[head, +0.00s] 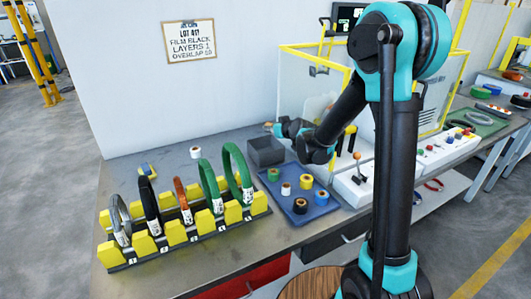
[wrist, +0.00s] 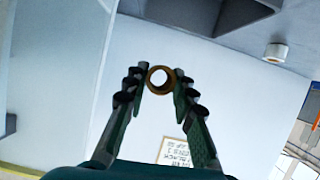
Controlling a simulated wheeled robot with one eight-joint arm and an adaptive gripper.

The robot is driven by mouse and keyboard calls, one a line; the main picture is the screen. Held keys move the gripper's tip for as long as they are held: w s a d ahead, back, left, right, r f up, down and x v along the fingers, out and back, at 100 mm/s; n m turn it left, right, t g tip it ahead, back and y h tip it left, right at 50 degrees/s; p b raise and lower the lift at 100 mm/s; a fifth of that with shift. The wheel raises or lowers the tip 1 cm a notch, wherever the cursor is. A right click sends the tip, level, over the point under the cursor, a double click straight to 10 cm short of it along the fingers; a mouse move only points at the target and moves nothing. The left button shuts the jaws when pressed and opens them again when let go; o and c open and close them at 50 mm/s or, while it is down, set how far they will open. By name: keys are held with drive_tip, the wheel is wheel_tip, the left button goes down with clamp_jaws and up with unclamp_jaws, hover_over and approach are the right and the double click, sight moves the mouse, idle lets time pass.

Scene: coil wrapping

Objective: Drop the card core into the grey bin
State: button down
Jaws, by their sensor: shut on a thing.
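My gripper (wrist: 159,84) is shut on the card core (wrist: 151,88), a small brown ring between the fingertips, seen end-on in the wrist view. In the head view my gripper (head: 277,128) is over the back of the bench, and the core (head: 268,125) shows as a small tan spot at its tip. The grey bin (head: 266,157) stands on the bench just below and slightly left of the gripper. The core is above the bin and apart from it; whether it is directly over the opening is hard to tell. A dark box shape, likely the bin (wrist: 200,14), shows at the top of the wrist view.
A blue tray (head: 322,210) with several coloured rolls lies right of the bin. A yellow-and-black rack (head: 178,234) holding several coils stands at the front left. A small white roll (head: 195,152) stands left of the bin. A yellow-framed guard (head: 305,75) rises behind.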

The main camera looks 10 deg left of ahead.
drive_tip(key=shift+f, duration=1.3)
drive_tip(key=c, duration=1.2)
unclamp_jaws()
drive_tip(key=shift+s+d, duration=0.1)
drive_tip(key=v, duration=1.1)
drive_tip(key=shift+s+d+r, duration=0.2)
drive_tip(key=shift+s+r, duration=0.05)
drive_tip(key=s+d+f+m+g+h, duration=0.2)
drive_tip(key=s+d+f, duration=0.2)
drive_tip(key=s+d, duration=0.3)
drive_tip(key=s+d+f+m+g+h, duration=0.2)
drive_tip(key=s+d+f+m+g, duration=0.1)
drive_tip(key=s+d, duration=0.5)
drive_tip(key=s+d+f+m+g+h, duration=0.2)
drive_tip(key=s+d+f, duration=0.4)
drive_tip(key=s, duration=0.6)
drive_tip(key=shift+s+d+h, duration=0.25)
drive_tip(key=shift+d+h, duration=0.35)
drive_tip(key=shift+d, duration=0.05)
